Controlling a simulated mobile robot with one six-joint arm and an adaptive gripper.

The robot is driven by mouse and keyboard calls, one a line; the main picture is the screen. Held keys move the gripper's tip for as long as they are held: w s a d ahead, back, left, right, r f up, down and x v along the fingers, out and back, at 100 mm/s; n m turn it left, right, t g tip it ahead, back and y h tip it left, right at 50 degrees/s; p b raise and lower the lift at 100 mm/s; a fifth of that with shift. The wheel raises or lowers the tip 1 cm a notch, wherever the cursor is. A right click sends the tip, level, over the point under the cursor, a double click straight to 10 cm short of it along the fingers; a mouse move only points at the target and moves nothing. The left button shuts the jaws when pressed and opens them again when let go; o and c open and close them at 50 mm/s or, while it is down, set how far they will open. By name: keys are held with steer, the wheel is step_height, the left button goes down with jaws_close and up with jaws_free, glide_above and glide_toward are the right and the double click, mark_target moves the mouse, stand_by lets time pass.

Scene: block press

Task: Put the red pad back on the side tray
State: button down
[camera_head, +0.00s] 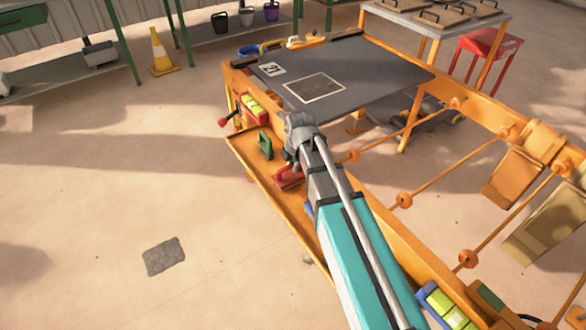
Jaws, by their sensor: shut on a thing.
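The red pad (288,178) is at the end of my arm, over the orange side tray (259,172). My gripper (292,163) is shut on it, and the wrist and arm hide part of both. I cannot tell whether the pad touches the tray floor. A green pad (265,145) sits in the tray just up and left of the red one. A bit of something blue (310,208) shows beside my arm, lower in the tray.
The grey press table (390,73) with a marked rectangle lies behind the tray. A red box with yellow-green blocks (252,107) stands at the tray's far end. Orange rods and frames (430,175) lie to the right. Open floor (100,240) is on the left.

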mark_target(297, 178)
steer(key=shift+f, duration=0.15)
steer(key=c, duration=0.6)
jaws_free()
steer(key=r+p, duration=0.4)
steer(key=s+d+r+p, duration=0.1)
steer(key=r+p, duration=0.3)
steer(key=s+r+p, duration=0.1)
steer(key=r+p, duration=0.3)
steer(key=shift+d, duration=0.15)
stand_by(0.4)
steer(key=shift+d, duration=0.1)
stand_by(0.7)
